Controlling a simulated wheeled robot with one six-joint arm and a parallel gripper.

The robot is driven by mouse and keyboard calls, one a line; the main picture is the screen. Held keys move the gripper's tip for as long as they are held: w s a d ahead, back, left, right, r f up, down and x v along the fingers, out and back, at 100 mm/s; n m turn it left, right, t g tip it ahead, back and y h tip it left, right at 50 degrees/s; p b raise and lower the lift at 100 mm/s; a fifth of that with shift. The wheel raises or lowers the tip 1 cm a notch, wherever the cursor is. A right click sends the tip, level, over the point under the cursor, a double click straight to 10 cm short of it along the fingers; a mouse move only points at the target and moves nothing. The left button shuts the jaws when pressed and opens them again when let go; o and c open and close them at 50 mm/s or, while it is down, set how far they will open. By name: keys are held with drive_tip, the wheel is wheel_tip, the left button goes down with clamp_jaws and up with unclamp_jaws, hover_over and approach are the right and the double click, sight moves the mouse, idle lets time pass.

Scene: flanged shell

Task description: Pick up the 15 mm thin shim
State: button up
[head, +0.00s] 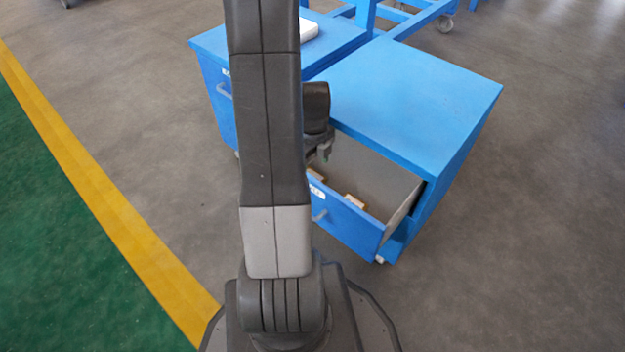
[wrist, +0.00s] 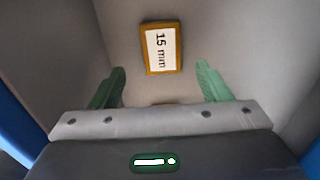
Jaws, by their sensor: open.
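The 15 mm shim (wrist: 161,48) is a thin block with an orange-brown edge and a white label reading "15 mm". In the wrist view it lies flat on the grey drawer floor, ahead of my gripper and between the lines of its two fingers. My gripper (wrist: 160,84) is open and empty, with green fingertips on either side, apart from the shim. In the head view my gripper (head: 324,155) hangs over the open drawer, partly hidden by my arm.
The open drawer (head: 348,222) belongs to a blue cabinet (head: 415,95); its walls rise around my gripper. Small orange-brown pieces (head: 355,201) lie near the drawer front. Another blue cabinet (head: 215,62) with a white object (head: 308,29) on top stands to the left. Grey floor is free at the right.

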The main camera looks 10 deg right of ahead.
sight(314, 173)
drive_tip(key=f+b, duration=0.1)
drive_tip(key=f, duration=0.1)
drive_tip(key=f+b, duration=0.1)
drive_tip(key=f, duration=0.2)
drive_tip(key=shift+w, duration=0.2)
drive_tip(key=shift+r, duration=0.15)
drive_tip(key=c, duration=1.1)
drive_tip(key=shift+c, duration=0.2)
